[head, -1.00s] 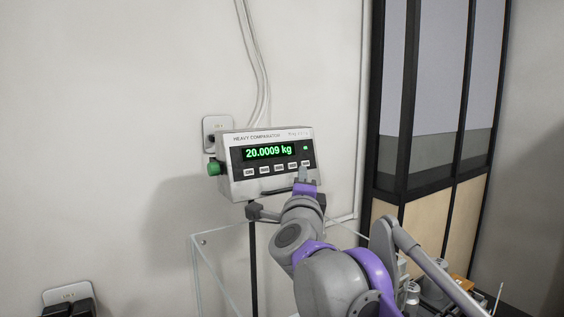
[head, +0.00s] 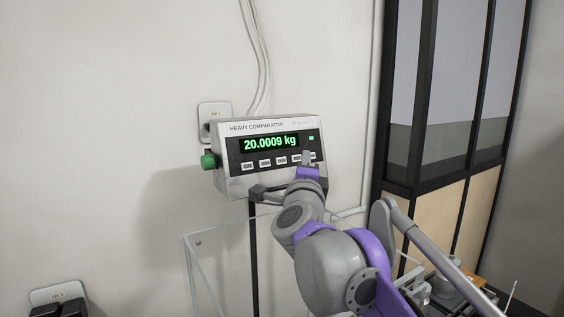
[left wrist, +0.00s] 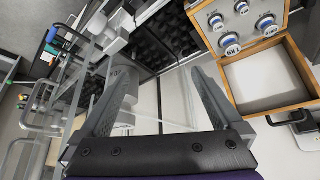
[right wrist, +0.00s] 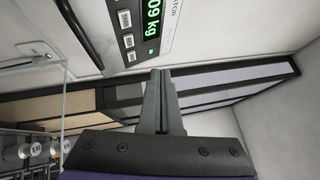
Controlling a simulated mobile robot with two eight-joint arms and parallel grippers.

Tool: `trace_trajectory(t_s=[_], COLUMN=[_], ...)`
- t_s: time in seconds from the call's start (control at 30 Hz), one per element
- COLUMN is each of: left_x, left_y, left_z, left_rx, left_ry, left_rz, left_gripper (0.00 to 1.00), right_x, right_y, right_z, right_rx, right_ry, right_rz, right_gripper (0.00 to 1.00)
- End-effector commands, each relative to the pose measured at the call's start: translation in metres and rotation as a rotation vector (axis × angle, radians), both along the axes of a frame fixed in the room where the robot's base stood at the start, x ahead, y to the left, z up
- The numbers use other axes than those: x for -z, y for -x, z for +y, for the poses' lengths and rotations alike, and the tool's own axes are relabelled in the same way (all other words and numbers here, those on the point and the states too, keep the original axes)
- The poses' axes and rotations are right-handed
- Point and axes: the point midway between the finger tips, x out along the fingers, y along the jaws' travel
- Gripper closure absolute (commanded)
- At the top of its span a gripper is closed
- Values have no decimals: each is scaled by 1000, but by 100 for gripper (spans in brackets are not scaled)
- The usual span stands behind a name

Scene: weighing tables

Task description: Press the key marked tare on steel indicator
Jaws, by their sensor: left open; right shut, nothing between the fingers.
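The steel indicator (head: 238,180), marked HEAVY COMPARATOR, is on a post in front of the wall. Its green display (head: 270,143) reads 20.0009 kg. The indicator shows in the right wrist view (right wrist: 165,45), beside the fingertips. My left gripper (left wrist: 160,85) is open and empty, away from the indicator.
A clear-walled enclosure (head: 190,262) stands below the indicator. A dark-framed cabinet (head: 400,160) is to the right. A wooden case (left wrist: 287,85) with several weights shows in the left wrist view. A green knob (head: 208,161) sticks out of the indicator's left side.

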Motion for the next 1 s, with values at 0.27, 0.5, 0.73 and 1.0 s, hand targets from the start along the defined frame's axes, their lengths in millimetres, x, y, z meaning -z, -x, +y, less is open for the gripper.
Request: trace_trajectory(t_s=[0.27, 0.5, 0.73, 1.0], left_x=[3, -3, -6, -5], left_y=[2, -1, -3, -3], left_z=[0, 0, 0, 0], left_rx=[0, 0, 0, 0], left_ry=[0, 0, 0, 0], left_rz=[3, -3, -5, -5], left_gripper=[0, 0, 0, 0], right_x=[12, 17, 21, 22], right_y=[-32, -54, -62, -63], right_z=[21, 36, 42, 42], right_rx=[0, -1, -1, 0], right_ry=[0, -1, 0, 0], right_rz=[1, -1, 0, 0], right_gripper=[100, 100, 100, 100])
